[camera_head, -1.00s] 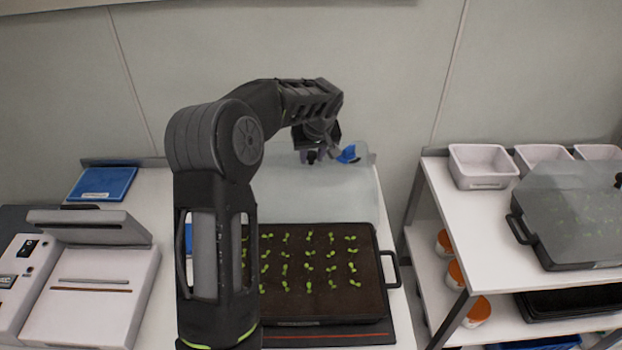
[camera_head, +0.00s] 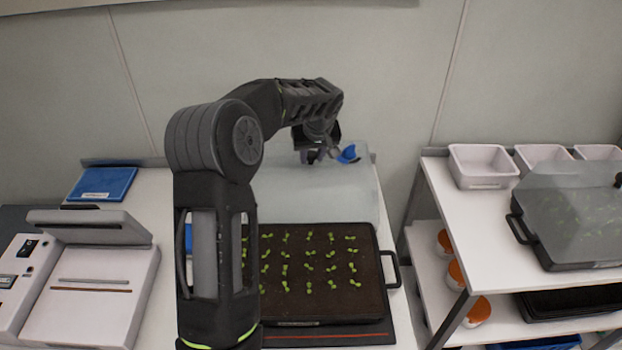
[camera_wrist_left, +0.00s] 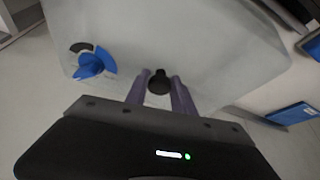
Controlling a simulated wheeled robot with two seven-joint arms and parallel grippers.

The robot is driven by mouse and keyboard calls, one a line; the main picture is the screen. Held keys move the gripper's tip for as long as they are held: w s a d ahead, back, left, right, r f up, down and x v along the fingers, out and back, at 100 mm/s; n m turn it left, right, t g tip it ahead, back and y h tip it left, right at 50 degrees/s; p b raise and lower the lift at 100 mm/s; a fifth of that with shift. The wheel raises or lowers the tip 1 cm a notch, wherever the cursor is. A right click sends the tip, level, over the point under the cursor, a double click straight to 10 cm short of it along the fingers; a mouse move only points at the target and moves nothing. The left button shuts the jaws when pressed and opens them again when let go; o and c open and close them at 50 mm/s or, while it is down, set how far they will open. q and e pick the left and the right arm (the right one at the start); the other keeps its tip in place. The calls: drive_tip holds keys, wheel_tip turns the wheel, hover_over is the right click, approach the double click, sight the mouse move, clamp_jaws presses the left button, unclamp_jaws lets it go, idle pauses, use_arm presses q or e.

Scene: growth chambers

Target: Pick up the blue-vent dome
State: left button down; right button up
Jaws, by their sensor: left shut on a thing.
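The blue-vent dome (camera_head: 285,190) is a clear, greyish cover on the white bench, behind the seedling tray. Its blue vent (camera_head: 348,154) shows just right of my left gripper. My left gripper (camera_head: 314,158) points down at the dome's top. In the left wrist view the dome (camera_wrist_left: 215,45) fills much of the picture, with the blue vent (camera_wrist_left: 92,64) at left. There the left fingers (camera_wrist_left: 160,85) are shut on the dome's black knob (camera_wrist_left: 158,80), one on each side. My right gripper is not in view.
The black tray of seedlings (camera_head: 385,290) lies in front of the dome. A pale device (camera_head: 95,290) and a blue pad (camera_head: 103,184) are at left. At right, a rack holds white bins (camera_head: 482,167) and another covered tray (camera_head: 575,215).

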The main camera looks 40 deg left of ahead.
use_arm(q)
drive_tip(key=shift+r, duration=0.1)
wheel_tip(320, 180, up, 10)
drive_tip(key=shift+b, duration=0.35)
idle(0.8)
